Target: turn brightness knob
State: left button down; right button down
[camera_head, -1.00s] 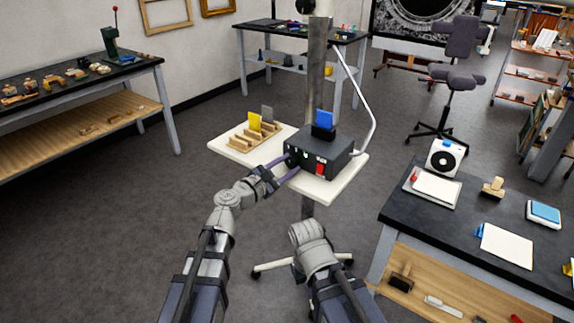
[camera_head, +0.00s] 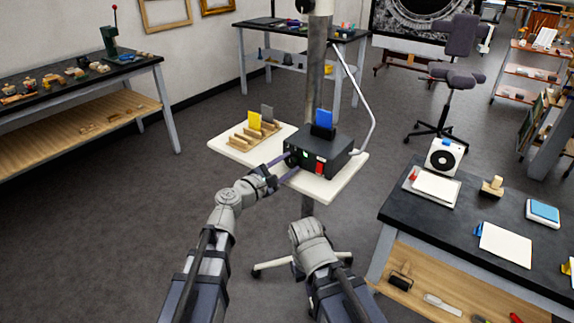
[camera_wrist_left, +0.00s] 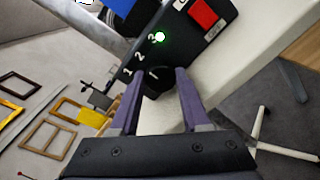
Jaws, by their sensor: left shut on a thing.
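The brightness knob (camera_wrist_left: 154,78) is a dark round knob with a pale mark, on the front of a black control box (camera_head: 325,146). The wrist view shows the numbers 1, 2 and 3 above the knob, and a green light (camera_wrist_left: 159,37) glows at the 3. I cannot tell exactly which number the mark points to. My left gripper (camera_head: 279,170) is shut on the knob, one purple finger on each side, as the left wrist view (camera_wrist_left: 156,76) shows. In the head view the knob is mostly hidden. My right arm shows at bottom centre, but its fingers do not.
The box stands on a white shelf (camera_head: 232,150) on a post. A red switch (camera_head: 319,168) is on its front and a blue plate (camera_head: 324,118) on top. A wooden rack (camera_head: 247,138) with yellow and grey plates stands left. A dark workbench (camera_head: 408,204) is at right.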

pick_arm(q)
jog(key=shift+c, duration=1.9)
grip_release()
jog(key=shift+s, duration=0.1)
